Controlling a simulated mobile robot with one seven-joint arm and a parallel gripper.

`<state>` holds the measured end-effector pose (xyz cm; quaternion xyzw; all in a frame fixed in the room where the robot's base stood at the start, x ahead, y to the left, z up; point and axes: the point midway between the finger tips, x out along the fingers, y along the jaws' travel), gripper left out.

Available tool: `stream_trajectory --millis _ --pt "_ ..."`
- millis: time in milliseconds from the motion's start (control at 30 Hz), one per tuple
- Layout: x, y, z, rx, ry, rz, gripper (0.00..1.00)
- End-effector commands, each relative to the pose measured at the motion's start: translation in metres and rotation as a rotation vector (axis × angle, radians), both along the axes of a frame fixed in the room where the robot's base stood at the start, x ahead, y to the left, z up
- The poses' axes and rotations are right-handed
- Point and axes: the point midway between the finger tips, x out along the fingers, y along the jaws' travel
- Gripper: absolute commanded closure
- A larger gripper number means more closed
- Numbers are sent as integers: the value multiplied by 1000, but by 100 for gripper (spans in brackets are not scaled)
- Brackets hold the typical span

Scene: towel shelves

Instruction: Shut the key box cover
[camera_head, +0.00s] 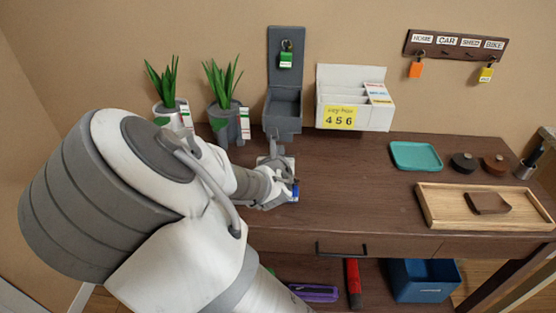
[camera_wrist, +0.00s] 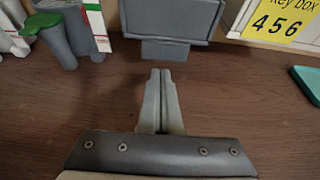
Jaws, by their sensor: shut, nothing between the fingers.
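The grey key box (camera_head: 287,35) stands upright against the wall at the back of the table. A key with a green tag (camera_head: 286,60) hangs inside its upper part. Its cover (camera_head: 284,122) is open, folded down and forward like a shallow tray. In the wrist view the cover's lower part (camera_wrist: 172,20) shows at the top, with a grey tab (camera_wrist: 165,50) under it. My gripper (camera_wrist: 160,72) is shut and empty, its fingertips just in front of the tab. Whether they touch is unclear. In the head view my gripper (camera_head: 274,138) is below the cover.
Two potted plants (camera_head: 222,88) stand left of the key box. A white letter holder (camera_head: 355,75) with a yellow "key box 456" note (camera_head: 339,117) stands close on its right. A teal tray (camera_head: 415,156) and wooden tray (camera_head: 440,218) lie farther right. The table's middle is clear.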

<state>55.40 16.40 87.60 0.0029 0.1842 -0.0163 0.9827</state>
Motion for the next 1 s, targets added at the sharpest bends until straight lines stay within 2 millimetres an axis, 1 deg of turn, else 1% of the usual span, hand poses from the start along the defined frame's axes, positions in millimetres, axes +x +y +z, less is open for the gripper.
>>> stream_trajectory --millis 33,100,300,733,1000 --pt "7 -1 -4 0 -1 -2 100" --pt "13 -1 -6 -1 0 -2 100" --pt "22 -1 -9 0 0 -1 100" --pt "23 -1 -8 0 2 -1 100" --pt "20 -1 3 1 37 0 100"
